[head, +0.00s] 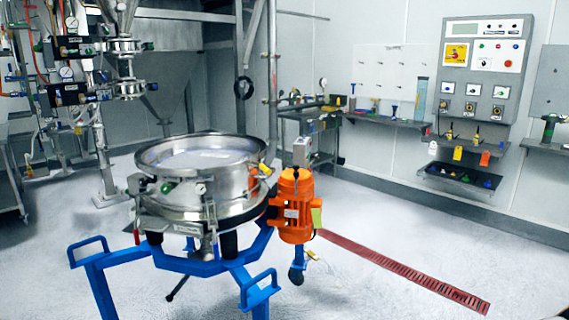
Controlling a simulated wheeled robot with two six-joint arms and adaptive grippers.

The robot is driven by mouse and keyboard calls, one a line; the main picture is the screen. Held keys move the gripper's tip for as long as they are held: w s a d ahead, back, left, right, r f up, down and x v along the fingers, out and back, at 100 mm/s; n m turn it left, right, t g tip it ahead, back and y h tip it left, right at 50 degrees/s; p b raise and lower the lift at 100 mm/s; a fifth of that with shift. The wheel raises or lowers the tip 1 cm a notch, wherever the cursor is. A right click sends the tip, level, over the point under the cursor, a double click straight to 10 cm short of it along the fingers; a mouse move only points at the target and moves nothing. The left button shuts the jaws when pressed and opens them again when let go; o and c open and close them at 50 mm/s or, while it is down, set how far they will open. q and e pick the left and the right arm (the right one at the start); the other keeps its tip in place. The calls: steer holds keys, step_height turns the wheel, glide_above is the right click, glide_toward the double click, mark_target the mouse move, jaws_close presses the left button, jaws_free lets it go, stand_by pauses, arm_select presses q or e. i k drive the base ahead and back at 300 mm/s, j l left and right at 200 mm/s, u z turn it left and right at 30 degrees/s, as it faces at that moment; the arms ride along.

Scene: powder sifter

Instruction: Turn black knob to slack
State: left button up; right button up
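A round steel sifter (205,195) stands on a blue frame (190,262) at the left centre of the head view. A small dark and green knob-like part (166,188) sits at the front left of its rim clamp. It is too small to tell whether it is the black knob or how it is turned. A black round handwheel (243,88) shows on the post behind the sifter. Neither of my grippers is in view.
An orange motor (295,205) is fixed at the sifter's right side. The frame's raised blue handles stick out in front. A red floor grate (405,272) crosses the open floor at right. A grey control panel (484,70) and workbenches line the back wall.

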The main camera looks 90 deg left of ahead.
mark_target(143, 183)
steer(key=u, duration=3.3)
steer(key=i+j+u, duration=0.65)
steer(key=u, duration=0.15)
steer(key=i+j+u, duration=0.4)
steer(key=i+u, duration=0.35)
steer(key=i+j, duration=0.15)
steer(key=i, duration=0.55)
steer(key=i+j+u, duration=0.1)
steer(key=i, duration=0.55)
steer(key=i+j, duration=0.2)
steer(key=i, duration=0.5)
steer(key=i+l+z, duration=0.1)
steer(key=i+z, duration=0.15)
steer(key=z, duration=0.2)
steer(key=i+z, duration=0.4)
steer(key=i+j+z, duration=0.1)
steer(key=z, duration=0.35)
steer(key=i+j+z, duration=0.25)
steer(key=z, duration=0.2)
steer(key=i+j+z, duration=0.25)
steer(key=z, duration=0.15)
steer(key=i+j+z, duration=0.15)
steer(key=j+z, duration=0.3)
steer(key=i+j+z, duration=0.15)
steer(key=z, duration=0.3)
steer(key=k+j, duration=0.05)
steer(key=j, duration=0.05)
